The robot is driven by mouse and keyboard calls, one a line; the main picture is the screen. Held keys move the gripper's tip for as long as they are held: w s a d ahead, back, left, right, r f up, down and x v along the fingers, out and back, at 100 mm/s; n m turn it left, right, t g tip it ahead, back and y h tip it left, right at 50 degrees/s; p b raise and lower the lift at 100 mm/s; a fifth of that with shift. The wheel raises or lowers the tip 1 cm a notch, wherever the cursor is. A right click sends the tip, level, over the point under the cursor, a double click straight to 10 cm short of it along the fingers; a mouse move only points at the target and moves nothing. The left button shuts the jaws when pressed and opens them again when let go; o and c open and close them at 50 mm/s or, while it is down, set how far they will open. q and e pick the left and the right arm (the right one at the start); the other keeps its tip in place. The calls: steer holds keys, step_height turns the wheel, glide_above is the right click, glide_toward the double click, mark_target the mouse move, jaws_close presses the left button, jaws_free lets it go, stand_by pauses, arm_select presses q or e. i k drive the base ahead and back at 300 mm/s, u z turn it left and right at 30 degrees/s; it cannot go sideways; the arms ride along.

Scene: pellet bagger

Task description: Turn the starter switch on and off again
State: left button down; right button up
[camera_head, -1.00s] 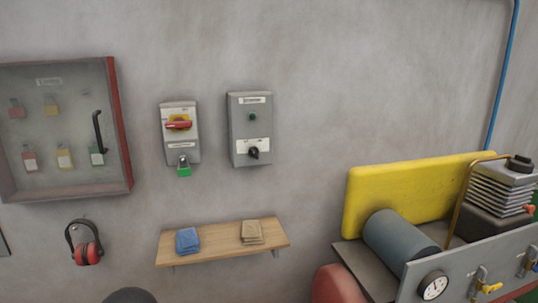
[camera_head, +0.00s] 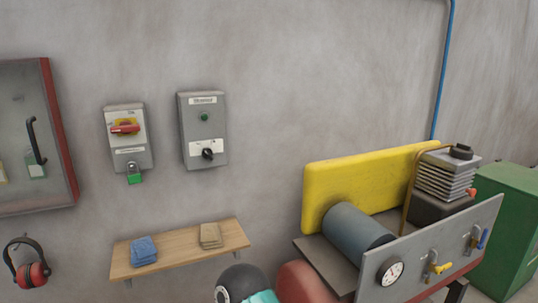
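The starter is a grey wall box (camera_head: 203,130) with a white label on top and a small green lamp or button (camera_head: 205,117). Its black rotary switch (camera_head: 208,153) sits on a white plate low on the box; the exact position of the knob is too small to tell. Nothing touches it. Neither of my grippers shows in the head view. A dark rounded part with teal at the bottom edge seems to be a piece of my own arm.
Left of the starter is a red-and-yellow isolator (camera_head: 125,128) with a green padlock (camera_head: 134,174) hanging below. A wooden shelf (camera_head: 180,250) with blue and tan cloths juts out underneath. A machine with a yellow guard (camera_head: 365,180) stands at right. The wall above is bare.

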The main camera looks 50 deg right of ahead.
mark_target(207, 152)
steer(key=z, duration=0.5)
steer(key=i, duration=1.05)
